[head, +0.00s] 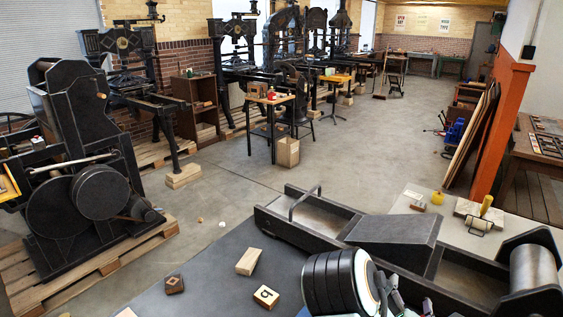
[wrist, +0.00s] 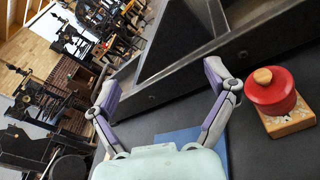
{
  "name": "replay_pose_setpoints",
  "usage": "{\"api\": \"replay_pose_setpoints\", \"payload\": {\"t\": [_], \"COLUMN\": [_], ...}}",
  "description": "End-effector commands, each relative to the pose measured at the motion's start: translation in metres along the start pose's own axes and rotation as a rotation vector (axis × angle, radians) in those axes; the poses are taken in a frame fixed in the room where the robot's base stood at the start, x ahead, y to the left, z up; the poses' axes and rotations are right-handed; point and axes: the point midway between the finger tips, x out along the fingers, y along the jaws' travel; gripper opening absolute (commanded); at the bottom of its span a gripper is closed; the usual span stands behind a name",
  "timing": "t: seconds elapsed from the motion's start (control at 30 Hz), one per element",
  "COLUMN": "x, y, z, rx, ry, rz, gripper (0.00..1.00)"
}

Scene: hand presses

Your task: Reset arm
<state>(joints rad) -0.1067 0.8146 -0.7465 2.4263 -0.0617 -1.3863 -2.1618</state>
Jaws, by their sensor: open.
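My gripper (wrist: 162,82) is open in the wrist view, its two grey and purple fingers spread apart with nothing between them. In the head view my gripper shows only in part at the bottom edge, beside the black and white arm link, and its fingertips are hard to make out. In the wrist view the fingers are in front of the dark side of a long press bed (wrist: 187,65). That press bed also shows in the head view (head: 268,222), lying along the table with a dark wedge-shaped block (head: 395,238) on it.
A plain wooden block (head: 249,261), a letter block (head: 266,296) and a dark patterned block (head: 174,284) lie on the dark table (head: 215,280). A red round knobbed object (wrist: 272,92) sits on a wooden base right of my gripper. A metal roller (head: 534,268) stands at right.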

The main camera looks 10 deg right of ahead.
Motion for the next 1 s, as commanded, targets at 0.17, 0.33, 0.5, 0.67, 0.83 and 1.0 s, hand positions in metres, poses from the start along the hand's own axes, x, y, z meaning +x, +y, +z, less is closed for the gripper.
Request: {"api": "replay_pose_setpoints", "payload": {"t": [0.17,0.33,0.5,0.67,0.83,1.0], "x": [-0.011,-0.051,-0.135,-0.225,-0.301,-0.342], "y": [0.068,0.135,0.184,0.173,0.118,0.086], "z": [0.034,0.045,0.032,-0.004,-0.035,-0.031], "rx": [0.443,0.899,1.277,1.465,1.518,1.551], "ry": [0.047,0.265,0.583,0.723,0.521,0.213], "rz": [0.031,0.007,-0.202,-0.677,-1.331,-1.686], "gripper": [0.85,0.85,0.85,0.85,0.85,0.85]}}
